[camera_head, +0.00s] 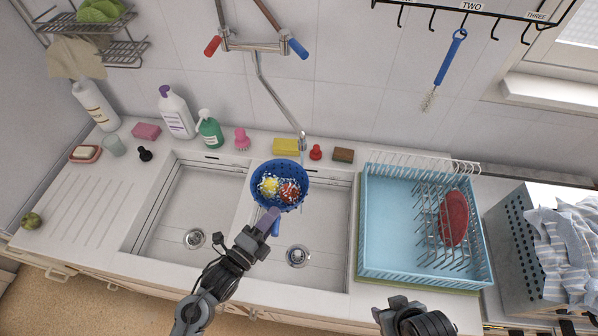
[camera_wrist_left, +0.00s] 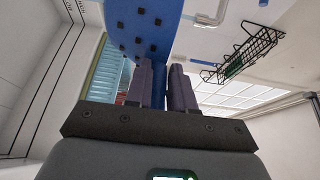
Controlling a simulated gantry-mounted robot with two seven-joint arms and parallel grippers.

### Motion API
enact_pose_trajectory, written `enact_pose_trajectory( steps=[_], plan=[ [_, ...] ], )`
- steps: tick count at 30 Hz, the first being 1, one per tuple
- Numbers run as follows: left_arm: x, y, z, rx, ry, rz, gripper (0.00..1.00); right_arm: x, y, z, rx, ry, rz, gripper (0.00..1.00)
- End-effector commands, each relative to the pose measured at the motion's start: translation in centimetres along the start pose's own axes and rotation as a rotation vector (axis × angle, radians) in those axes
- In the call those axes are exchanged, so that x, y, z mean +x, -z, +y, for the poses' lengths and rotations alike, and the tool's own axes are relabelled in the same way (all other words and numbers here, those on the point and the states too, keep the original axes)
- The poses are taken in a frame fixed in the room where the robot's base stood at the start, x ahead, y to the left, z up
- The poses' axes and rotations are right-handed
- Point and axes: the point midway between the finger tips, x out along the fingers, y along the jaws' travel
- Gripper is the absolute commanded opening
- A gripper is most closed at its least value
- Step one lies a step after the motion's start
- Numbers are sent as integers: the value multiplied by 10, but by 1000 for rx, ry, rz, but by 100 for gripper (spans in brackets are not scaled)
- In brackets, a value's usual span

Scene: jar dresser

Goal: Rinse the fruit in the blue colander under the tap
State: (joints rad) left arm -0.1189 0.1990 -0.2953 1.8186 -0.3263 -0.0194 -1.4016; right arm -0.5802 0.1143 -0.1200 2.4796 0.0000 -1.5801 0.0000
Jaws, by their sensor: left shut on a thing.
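The blue colander (camera_head: 257,190) is held over the right half of the double sink, under the tap spout (camera_head: 302,146). Inside it are a yellow fruit (camera_head: 269,187) and a red fruit (camera_head: 289,192), with white droplet-like specks around them. A thin bluish stream seems to fall from the spout at the colander's right side. My left gripper (camera_head: 270,223) is shut on the colander's handle at its near side; the colander's perforated wall (camera_wrist_left: 145,22) fills the top of the left wrist view. My right gripper (camera_head: 398,304) is at the bottom right, its fingers unclear.
The tap has a red lever (camera_head: 212,46) and a blue lever (camera_head: 298,48). A light-blue dish rack (camera_head: 385,235) with a red plate stands right of the sink. Bottles and sponges line the back ledge. A green fruit (camera_head: 32,220) lies on the left drainboard. The left basin (camera_head: 190,205) is empty.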

Motion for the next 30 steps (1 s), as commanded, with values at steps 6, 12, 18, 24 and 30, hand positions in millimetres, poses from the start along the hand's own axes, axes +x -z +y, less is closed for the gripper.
enact_pose_trajectory(
  steps=[6,12,18,24,30],
  plan=[
    [-17,0,-20,2,2,1,0,-22,7,1,-3,-2,0,50],
    [-31,-1,-30,1,2,0,0,-34,10,3,-9,-7,-1,50],
    [-38,-1,-33,1,2,0,0,-38,12,3,-10,-7,-1,50],
    [-38,-1,-32,1,3,0,0,-38,12,3,-9,-7,-1,50],
    [-38,-1,-32,1,3,0,0,-38,12,2,-5,-4,0,50]
  ],
)
